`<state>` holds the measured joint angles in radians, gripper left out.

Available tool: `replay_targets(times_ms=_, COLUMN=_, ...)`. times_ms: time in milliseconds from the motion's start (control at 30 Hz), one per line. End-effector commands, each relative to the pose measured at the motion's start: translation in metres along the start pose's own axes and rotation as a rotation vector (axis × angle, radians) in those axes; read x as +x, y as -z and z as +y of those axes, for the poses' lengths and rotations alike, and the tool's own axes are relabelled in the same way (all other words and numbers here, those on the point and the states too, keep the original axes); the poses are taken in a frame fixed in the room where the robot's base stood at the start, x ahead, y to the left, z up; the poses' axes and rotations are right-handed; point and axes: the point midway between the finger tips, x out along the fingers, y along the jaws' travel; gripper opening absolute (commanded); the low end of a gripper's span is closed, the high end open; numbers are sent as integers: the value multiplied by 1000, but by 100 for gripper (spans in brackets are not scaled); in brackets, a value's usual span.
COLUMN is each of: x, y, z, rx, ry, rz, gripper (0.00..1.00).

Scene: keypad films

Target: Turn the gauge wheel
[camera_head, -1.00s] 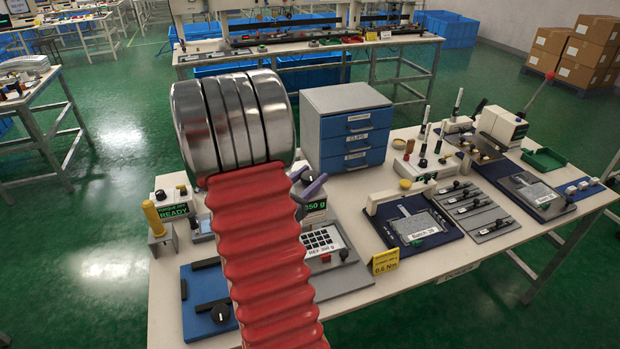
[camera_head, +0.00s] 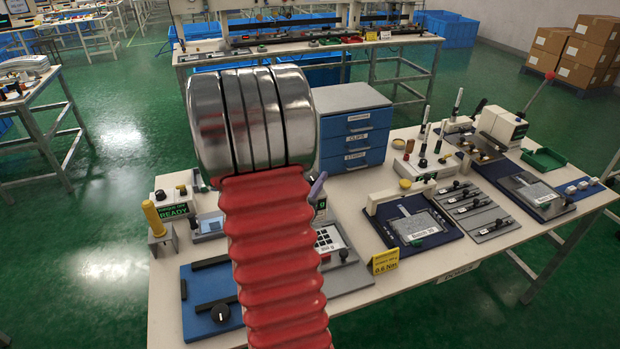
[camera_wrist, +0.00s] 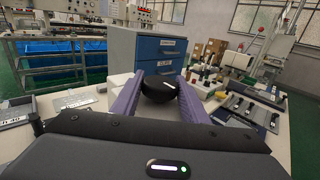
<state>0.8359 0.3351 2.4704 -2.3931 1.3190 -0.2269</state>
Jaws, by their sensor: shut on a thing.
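A round black knob with a white line, which I take to be the gauge wheel (camera_wrist: 157,90), stands between the two purple fingers of my gripper (camera_wrist: 160,80) in the wrist view. My gripper is shut on it, one finger at each side. The white line runs nearly level, rising slightly to the right.
A blue-fronted drawer cabinet (camera_head: 354,140) stands just behind. A keypad unit (camera_head: 334,240) and a blue plate with a black knob (camera_head: 220,314) lie in front. A yellow-handled tool (camera_head: 153,218) stands at left. Fixtures fill the bench's right side.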

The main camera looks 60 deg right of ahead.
Motion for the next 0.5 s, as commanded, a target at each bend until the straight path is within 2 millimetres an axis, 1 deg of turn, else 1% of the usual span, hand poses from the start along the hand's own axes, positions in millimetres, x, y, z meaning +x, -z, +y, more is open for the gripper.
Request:
replay_targets(times_ms=33, x=1, y=-1, z=1, rx=2, ry=-1, rz=-3, gripper=41)
replay_targets(times_ms=267, x=0, y=-1, z=0, rx=1, ry=0, rz=-2, gripper=57)
replay_targets(times_ms=500, x=0, y=-1, z=0, rx=1, ry=0, rz=-1, gripper=57)
